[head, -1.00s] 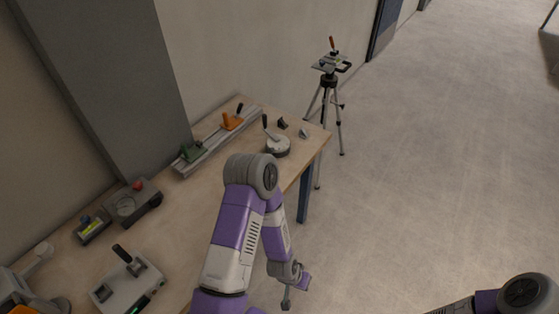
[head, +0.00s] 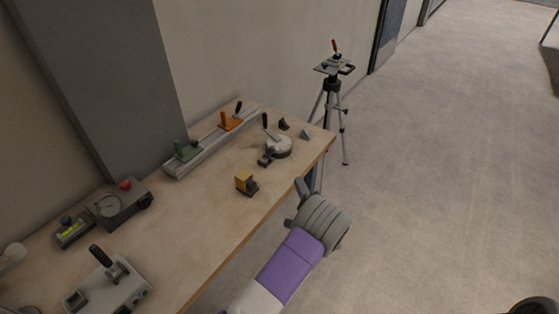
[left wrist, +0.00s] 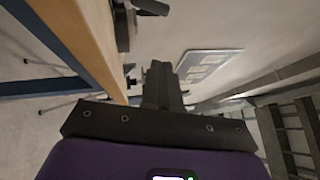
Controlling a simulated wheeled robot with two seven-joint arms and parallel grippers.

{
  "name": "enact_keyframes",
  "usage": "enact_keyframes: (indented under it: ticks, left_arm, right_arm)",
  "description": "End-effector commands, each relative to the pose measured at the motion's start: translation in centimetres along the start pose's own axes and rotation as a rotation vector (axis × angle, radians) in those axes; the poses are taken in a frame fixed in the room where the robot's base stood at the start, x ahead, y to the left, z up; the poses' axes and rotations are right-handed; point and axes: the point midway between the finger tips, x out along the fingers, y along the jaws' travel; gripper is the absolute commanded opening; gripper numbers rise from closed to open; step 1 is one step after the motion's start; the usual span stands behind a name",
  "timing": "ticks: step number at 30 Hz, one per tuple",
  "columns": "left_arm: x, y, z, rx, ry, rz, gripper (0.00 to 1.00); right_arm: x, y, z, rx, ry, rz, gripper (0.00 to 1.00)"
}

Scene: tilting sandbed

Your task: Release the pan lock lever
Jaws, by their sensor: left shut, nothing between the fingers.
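A tripod (head: 331,100) stands on the floor past the table's far end. Its head carries a flat plate (head: 328,69), an orange upright handle (head: 335,46) and a dark handle (head: 347,69). A small dark knob or lever (head: 345,110) sticks out on its right side; I cannot tell whether this is the pan lock lever. My left gripper (left wrist: 162,85) is shut and empty in the left wrist view, beside the table edge. In the head view my left arm is right of the table, short of the tripod. My right gripper is out of view.
The wooden table (head: 190,225) holds a round grey base with a black lever (head: 278,147), a yellow block (head: 243,181), a rail with green and orange clamps (head: 213,141) and a grey box with a lever (head: 110,284). Open floor (head: 450,150) lies to the right.

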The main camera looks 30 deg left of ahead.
Motion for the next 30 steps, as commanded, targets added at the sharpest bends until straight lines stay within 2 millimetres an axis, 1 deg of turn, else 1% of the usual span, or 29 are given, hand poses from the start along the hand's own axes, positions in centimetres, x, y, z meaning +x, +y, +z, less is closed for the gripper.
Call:
enact_keyframes:
  ticks: [7, 11, 14, 24, 25, 27, 30]
  left_arm:
    - [0.1, 0.1, 0.0, -0.002, 0.001, 0.003, 0.00]
    - [1.2, 0.1, 0.1, -0.004, -0.001, 0.003, 0.00]
    - [2.9, 0.2, 0.1, -0.004, -0.002, 0.003, 0.00]
    - [10.1, 0.3, 0.1, -0.004, -0.002, 0.003, 0.00]
    - [10.6, 0.3, 0.3, -0.003, -0.001, 0.002, 0.00]
    - [11.3, 0.3, 1.3, -0.002, -0.002, 0.004, 0.00]
    - [12.1, 0.2, 2.1, -0.003, 0.000, 0.005, 0.00]
  right_arm:
    - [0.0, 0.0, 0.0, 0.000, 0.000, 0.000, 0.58]
    - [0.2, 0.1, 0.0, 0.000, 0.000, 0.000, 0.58]
    - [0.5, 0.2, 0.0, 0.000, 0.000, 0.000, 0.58]
    - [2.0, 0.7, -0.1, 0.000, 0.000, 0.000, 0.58]
    - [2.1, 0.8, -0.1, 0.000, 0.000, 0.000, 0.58]
    - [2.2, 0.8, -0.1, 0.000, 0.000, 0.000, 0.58]
    - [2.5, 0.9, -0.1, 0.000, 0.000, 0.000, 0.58]
